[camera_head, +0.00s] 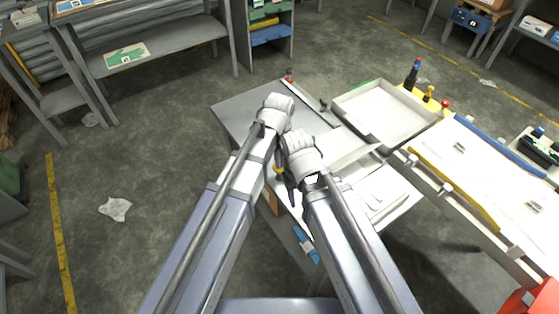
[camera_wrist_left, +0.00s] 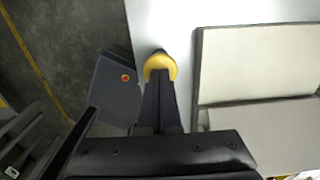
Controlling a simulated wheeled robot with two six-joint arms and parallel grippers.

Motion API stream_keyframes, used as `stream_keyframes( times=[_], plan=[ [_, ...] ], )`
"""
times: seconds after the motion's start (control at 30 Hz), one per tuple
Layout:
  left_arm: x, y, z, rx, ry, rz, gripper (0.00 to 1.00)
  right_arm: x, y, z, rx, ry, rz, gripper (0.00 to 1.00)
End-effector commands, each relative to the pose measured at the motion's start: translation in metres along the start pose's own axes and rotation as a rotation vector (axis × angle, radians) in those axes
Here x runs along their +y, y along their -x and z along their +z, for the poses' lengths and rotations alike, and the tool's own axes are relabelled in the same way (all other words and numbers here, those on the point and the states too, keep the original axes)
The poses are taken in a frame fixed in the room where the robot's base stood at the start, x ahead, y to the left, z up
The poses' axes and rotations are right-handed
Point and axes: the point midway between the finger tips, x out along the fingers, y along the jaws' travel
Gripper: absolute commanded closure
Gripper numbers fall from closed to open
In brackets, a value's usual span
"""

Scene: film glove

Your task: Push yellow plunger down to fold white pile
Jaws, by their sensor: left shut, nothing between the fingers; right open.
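The yellow plunger (camera_wrist_left: 160,65) shows as a round yellow cap in the left wrist view, at the tips of my left gripper (camera_wrist_left: 160,82). The left fingers are shut with nothing between them; I cannot tell whether they touch the cap. In the head view, a small yellow part (camera_head: 278,169) shows between my two arms, and the left fingers are hidden. The flat white pile (camera_head: 378,190) lies on the table right of my right wrist. My right gripper (camera_head: 290,188) is open, a dark shape mostly hidden behind its wrist.
The grey table (camera_head: 240,108) is clear at its far left. A shallow pale tray (camera_head: 375,112) stands behind my right arm. A long white bench (camera_head: 470,165) with yellow and blue strips is at the right. A dark box with a red-orange button (camera_wrist_left: 113,90) sits left of the plunger.

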Motion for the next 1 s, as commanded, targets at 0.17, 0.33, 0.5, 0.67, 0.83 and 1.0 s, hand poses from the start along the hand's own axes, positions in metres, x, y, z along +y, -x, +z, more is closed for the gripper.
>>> stream_keyframes(
  times=[0.17, 0.33, 0.5, 0.67, 0.83, 1.0],
  plan=[
    [0.004, 0.0, -0.008, 0.016, -0.004, 0.008, 1.0, 0.0, -0.001, 0.0, 0.0, 0.0, 0.0, 0.5],
    [0.004, 0.014, -0.008, 0.014, -0.004, 0.008, 1.0, 0.001, 0.014, 0.001, 0.0, 0.0, 0.0, 0.5],
    [0.004, 0.037, -0.006, 0.009, -0.002, 0.005, 1.0, 0.004, 0.036, 0.002, 0.0, 0.0, 0.0, 0.5],
    [0.003, 0.06, -0.005, 0.003, -0.001, 0.001, 1.0, 0.006, 0.06, 0.004, 0.0, 0.0, 0.0, 0.5],
    [0.003, 0.078, -0.004, -0.002, 0.0, -0.002, 1.0, 0.007, 0.078, 0.005, 0.0, 0.0, 0.0, 0.5],
    [0.003, 0.082, -0.004, -0.003, 0.0, -0.003, 1.0, 0.008, 0.081, 0.005, 0.0, 0.0, 0.0, 0.5]
  ],
)
